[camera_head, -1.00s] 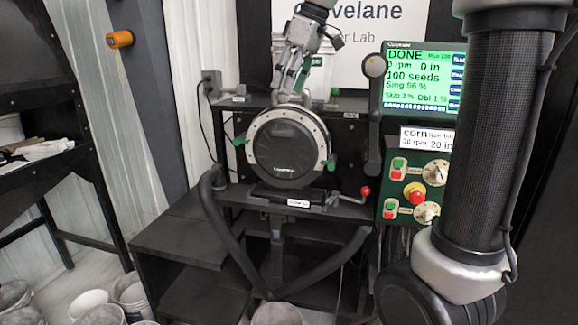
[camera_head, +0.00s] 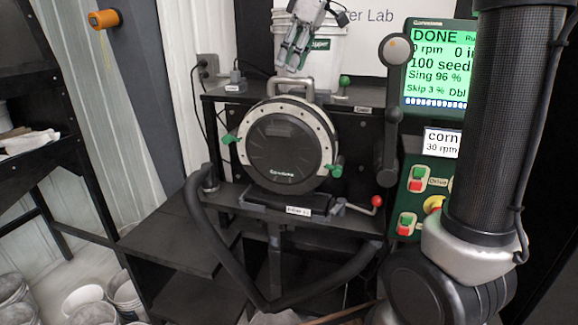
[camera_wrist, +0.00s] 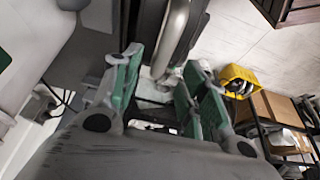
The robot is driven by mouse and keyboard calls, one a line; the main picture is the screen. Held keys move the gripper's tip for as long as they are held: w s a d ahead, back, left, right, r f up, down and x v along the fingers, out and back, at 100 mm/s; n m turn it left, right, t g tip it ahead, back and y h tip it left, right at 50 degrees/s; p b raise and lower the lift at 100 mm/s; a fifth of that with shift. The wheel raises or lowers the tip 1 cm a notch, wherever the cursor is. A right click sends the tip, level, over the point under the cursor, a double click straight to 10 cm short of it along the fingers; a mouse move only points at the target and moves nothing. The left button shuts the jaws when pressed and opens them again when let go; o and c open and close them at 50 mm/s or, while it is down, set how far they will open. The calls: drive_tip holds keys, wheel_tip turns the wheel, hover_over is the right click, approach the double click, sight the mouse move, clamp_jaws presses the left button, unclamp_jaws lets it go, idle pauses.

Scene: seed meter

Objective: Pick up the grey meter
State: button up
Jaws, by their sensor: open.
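The grey meter (camera_head: 288,148) is a round, upright disc with a black face, a pale grey bolted rim and a loop handle (camera_head: 290,82) on top. It sits on a black stand between green clamp knobs. My gripper (camera_head: 293,68) is above the handle, with its fingers pointing down and apart. In the wrist view my gripper (camera_wrist: 163,95) shows two green-padded fingers, open, with nothing clamped. A curved grey bar, which looks like the handle (camera_wrist: 172,40), lies in line with the gap between them. Whether the fingers touch it I cannot tell.
A white bucket (camera_head: 322,50) stands on the shelf behind my gripper. A black lever (camera_head: 391,110) and a control box with a green screen (camera_head: 437,65) are to the right. A red-knobbed lever (camera_head: 376,201) sticks out below the meter. Buckets (camera_head: 82,298) stand on the floor at left.

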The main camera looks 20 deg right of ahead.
sight(285, 79)
drive_tip(key=x, duration=0.5)
drive_tip(key=shift+d+f, duration=0.1)
drive_tip(key=shift+f, duration=0.35)
drive_tip(key=shift+c, duration=0.4)
drive_tip(key=shift+s, duration=0.1)
clamp_jaws()
drive_tip(key=shift+r, duration=0.2)
